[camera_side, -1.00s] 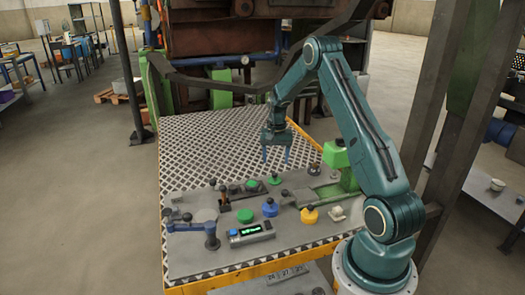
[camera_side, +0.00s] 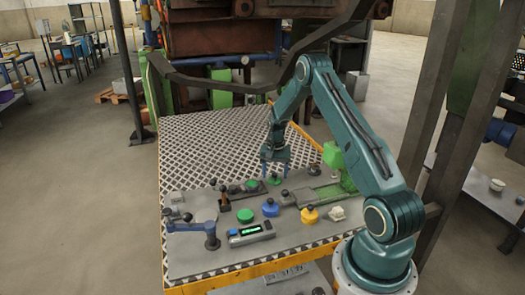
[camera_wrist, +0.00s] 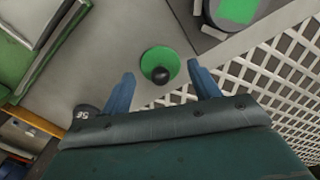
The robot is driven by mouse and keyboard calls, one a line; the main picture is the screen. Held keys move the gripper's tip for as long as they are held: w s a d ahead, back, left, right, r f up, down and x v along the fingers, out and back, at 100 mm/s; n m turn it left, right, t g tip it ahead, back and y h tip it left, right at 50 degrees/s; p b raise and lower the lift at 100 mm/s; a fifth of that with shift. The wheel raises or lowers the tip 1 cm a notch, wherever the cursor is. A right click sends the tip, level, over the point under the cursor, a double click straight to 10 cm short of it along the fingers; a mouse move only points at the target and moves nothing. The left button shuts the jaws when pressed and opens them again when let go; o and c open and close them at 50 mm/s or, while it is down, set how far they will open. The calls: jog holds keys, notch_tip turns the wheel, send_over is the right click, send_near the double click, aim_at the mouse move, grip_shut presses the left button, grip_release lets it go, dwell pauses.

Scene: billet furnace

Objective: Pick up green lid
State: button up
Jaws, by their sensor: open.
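A green lid (camera_side: 275,181), round with a dark knob, lies on the grey work surface below my gripper (camera_side: 274,174). In the wrist view the green lid (camera_wrist: 149,57) sits between and just beyond the two blue fingertips of my gripper (camera_wrist: 161,74), its black knob near the middle. My gripper is open and empty, its fingers pointing down with one on each side of the lid. In the side view the fingers partly crowd the lid, so the exact height gap cannot be told.
Another green round piece (camera_side: 246,216), a blue one (camera_side: 270,208) and a yellow one (camera_side: 310,215) stand nearer the front. A green piece on a dark base (camera_wrist: 238,10) is close by. A green vise-like fixture (camera_side: 336,160) stands right. The perforated plate (camera_side: 205,140) behind is clear.

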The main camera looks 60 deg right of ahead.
jog(key=shift+f, duration=0.65)
jog(key=c, duration=0.7)
